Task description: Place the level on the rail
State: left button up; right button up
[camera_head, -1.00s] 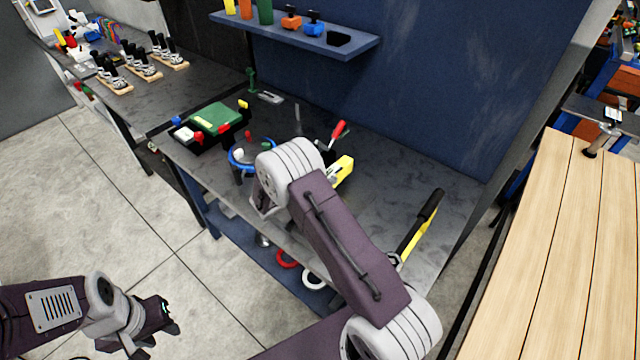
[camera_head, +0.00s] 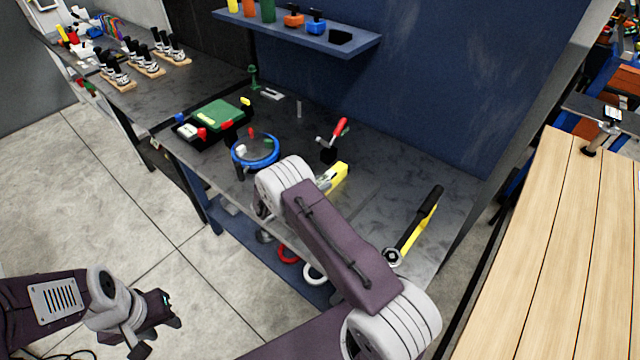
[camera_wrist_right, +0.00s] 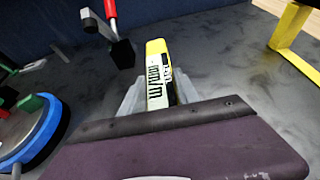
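The level (camera_head: 335,178) is a yellow block with a pale, marked side, at the end of my right arm in the head view. In the right wrist view the level (camera_wrist_right: 158,75) stands between the two grey fingers of my right gripper (camera_wrist_right: 158,92), which look shut on it. My wrist hides its near end, and its clearance from the bench is unclear. My left gripper (camera_head: 160,325) is over the floor at lower left, empty, its fingers apart. I cannot pick out the rail with certainty. A blue-rimmed round device (camera_head: 255,151) stands left of the level.
A red-handled clamp (camera_head: 334,137) stands behind the level. A yellow tool with a black handle (camera_head: 418,226) lies right on the dark bench (camera_head: 385,165). A black tray with green top (camera_head: 219,116) is back left. A blue shelf (camera_head: 300,40) hangs above.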

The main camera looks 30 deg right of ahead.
jog(key=shift+o, duration=1.4)
jog(key=shift+r+p, duration=0.35)
jog(key=b+v, duration=0.2)
jog(key=v, duration=1)
jog(key=shift+b, duration=0.3)
